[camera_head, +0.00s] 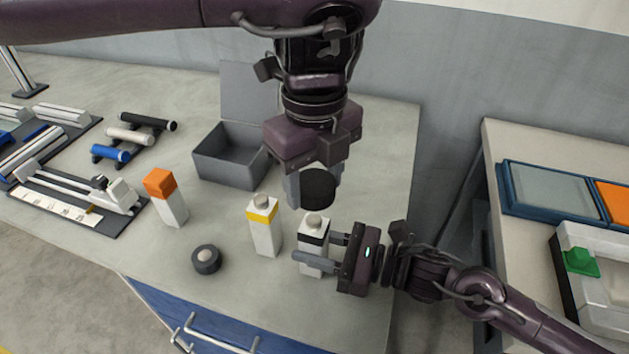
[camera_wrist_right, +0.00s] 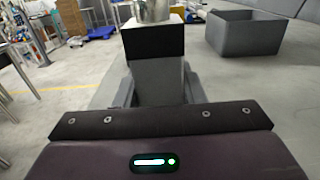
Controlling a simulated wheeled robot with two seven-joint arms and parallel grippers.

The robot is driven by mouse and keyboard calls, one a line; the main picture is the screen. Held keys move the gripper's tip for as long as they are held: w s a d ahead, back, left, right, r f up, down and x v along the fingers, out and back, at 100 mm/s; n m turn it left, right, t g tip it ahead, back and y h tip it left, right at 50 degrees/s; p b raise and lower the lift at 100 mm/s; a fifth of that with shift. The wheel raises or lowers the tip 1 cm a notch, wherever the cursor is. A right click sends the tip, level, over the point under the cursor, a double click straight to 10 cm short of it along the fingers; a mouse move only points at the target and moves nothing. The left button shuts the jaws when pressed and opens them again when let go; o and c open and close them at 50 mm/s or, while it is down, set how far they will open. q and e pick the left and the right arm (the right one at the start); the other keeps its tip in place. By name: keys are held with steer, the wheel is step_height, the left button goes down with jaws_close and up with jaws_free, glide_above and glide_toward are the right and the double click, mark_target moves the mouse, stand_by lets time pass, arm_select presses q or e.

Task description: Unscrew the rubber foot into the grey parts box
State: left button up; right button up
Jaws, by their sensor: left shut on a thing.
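The rubber foot appears to be the black round piece (camera_head: 318,187) held between the fingers of my left gripper (camera_head: 314,184). It is clear above a white block with a black band (camera_head: 313,241), whose grey stud shows on top. My right gripper (camera_head: 318,250) has its fingers along both sides of this upright block, which stands on the bench. The right wrist view shows the same block (camera_wrist_right: 157,82) close between the fingers, with the stud above the black band. The grey parts box (camera_head: 227,170) stands open behind, left of my left gripper, its lid raised; its floor is partly hidden.
A yellow-banded block (camera_head: 264,238) and an orange-topped block (camera_head: 174,208) stand to the left. A black ring-shaped piece (camera_head: 206,260) lies near the front edge. Racks and a ruler fixture (camera_head: 80,200) fill the far left. A second table (camera_head: 500,150) with trays stands right.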

steer(key=o, duration=0.5)
steer(key=shift+d, duration=0.1)
